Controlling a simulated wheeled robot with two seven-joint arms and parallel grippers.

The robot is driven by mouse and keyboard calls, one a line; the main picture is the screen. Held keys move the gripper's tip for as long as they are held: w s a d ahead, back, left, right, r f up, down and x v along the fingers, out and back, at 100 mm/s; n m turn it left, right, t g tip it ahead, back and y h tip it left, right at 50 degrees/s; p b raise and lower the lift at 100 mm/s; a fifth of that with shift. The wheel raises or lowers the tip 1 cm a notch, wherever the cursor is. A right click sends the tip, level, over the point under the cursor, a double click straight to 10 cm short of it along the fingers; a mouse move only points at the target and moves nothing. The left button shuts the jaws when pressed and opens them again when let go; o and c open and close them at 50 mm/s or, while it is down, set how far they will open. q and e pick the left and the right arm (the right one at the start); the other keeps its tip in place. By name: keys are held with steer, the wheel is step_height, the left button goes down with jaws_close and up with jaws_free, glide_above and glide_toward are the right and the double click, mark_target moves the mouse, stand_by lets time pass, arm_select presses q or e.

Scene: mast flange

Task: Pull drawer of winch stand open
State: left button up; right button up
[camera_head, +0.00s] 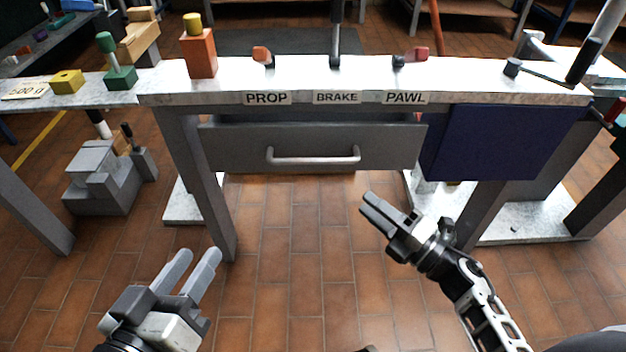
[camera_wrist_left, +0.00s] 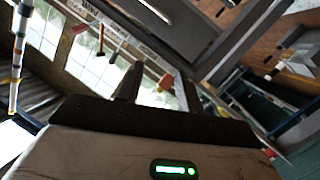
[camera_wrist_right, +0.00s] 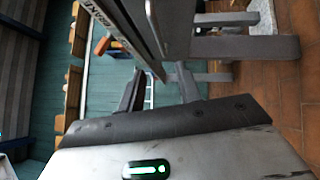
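The winch stand's drawer (camera_head: 240,146) has a wide grey front below the worktop. Its pale bar handle (camera_head: 313,160) runs across the middle, with nothing touching it. A dark strip shows above the front; I cannot tell whether the drawer is fully closed. My left gripper (camera_head: 196,262) is open and empty, below and left of the handle. My right gripper (camera_head: 369,204) is open and empty, below and right of the handle, apart from it. In the right wrist view, the right fingers (camera_wrist_right: 160,88) stand apart; in the left wrist view, the left fingers (camera_wrist_left: 156,82) do too.
The worktop (camera_head: 300,80) carries labels PROP, BRAKE and PAWL on its edge, with levers above. A dark blue panel (camera_head: 495,142) hangs right of the drawer. A grey stand leg (camera_head: 205,190) is at left. Tiled floor (camera_head: 300,230) before the drawer is clear.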

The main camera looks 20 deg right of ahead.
mark_target(313, 159)
steer(key=b+x, duration=0.2)
steer(key=x, duration=1.3)
steer(key=shift+a+f, duration=0.1)
steer(key=shift+a, duration=0.05)
arm_select(q)
steer(key=shift+d+r+n+t+h, duration=0.25)
steer(key=shift+r+n+t+h, duration=0.15)
steer(key=shift+r+h, duration=0.1)
arm_select(e)
steer(key=shift+w+a, duration=0.15)
steer(key=shift+w, duration=0.15)
jaws_close()
